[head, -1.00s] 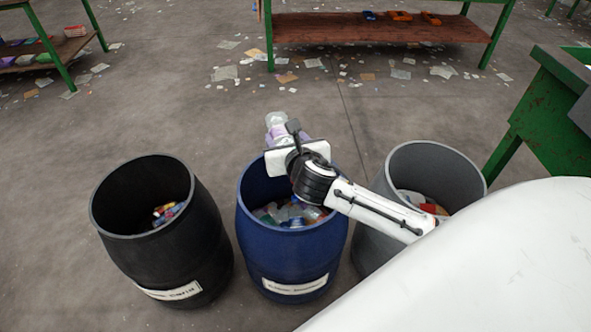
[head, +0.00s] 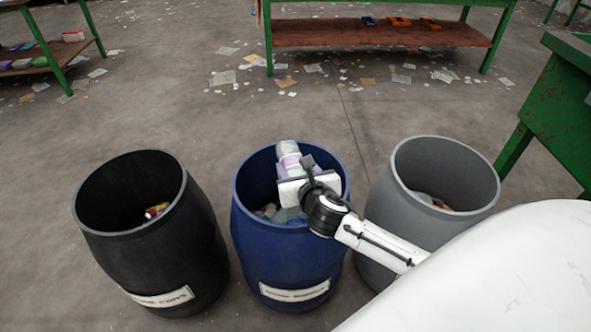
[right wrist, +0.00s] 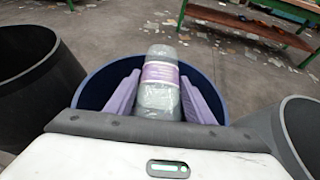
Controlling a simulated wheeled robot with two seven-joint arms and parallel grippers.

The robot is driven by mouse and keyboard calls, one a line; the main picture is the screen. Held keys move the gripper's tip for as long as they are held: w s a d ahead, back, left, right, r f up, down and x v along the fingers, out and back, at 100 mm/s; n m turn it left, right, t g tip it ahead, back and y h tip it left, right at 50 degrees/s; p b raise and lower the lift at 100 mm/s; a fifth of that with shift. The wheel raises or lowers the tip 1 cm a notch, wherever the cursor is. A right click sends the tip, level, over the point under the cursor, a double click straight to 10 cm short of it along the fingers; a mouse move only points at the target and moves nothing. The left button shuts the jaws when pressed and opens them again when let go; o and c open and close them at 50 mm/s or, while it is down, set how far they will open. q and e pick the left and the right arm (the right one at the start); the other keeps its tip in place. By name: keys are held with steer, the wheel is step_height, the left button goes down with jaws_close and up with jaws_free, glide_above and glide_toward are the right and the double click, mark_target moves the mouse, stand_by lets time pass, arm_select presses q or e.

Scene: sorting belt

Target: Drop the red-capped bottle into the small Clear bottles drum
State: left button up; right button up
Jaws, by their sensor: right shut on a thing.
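My right gripper (head: 294,174) is shut on a clear, greyish bottle (head: 288,149) with a lilac label. In the right wrist view the bottle (right wrist: 160,62) lies between the two fingers (right wrist: 160,98). Its cap is hidden, so I cannot see a red one. The gripper and bottle are over the mouth of the blue drum (head: 285,258), toward its back. The drum has a white label (head: 295,290) too blurred to read surely, and clear bottles (head: 268,211) lie inside. My left gripper is not in view.
A black drum (head: 165,255) stands left of the blue one and a grey drum (head: 415,220) stands right, close by. Both hold some items. A green-legged table (head: 390,32) stands at the back. Scraps litter the floor behind; the floor between is mostly clear.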

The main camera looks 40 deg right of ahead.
steer(key=shift+f, duration=0.25)
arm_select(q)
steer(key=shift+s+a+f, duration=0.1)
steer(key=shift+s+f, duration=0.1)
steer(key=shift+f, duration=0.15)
arm_select(e)
steer(key=o, duration=1.1)
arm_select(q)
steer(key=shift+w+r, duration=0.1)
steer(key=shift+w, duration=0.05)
arm_select(e)
steer(key=shift+s+r, duration=0.15)
steer(key=p+v, duration=0.2)
steer(key=v, duration=0.6)
steer(key=shift+s+a+r, duration=0.15)
steer(key=shift+s+a, duration=0.05)
steer(key=shift+s, duration=0.1)
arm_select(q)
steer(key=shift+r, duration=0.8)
arm_select(e)
steer(key=shift+s+a+r, duration=0.15)
steer(key=shift+s+a, duration=0.05)
steer(key=shift+s, duration=0.35)
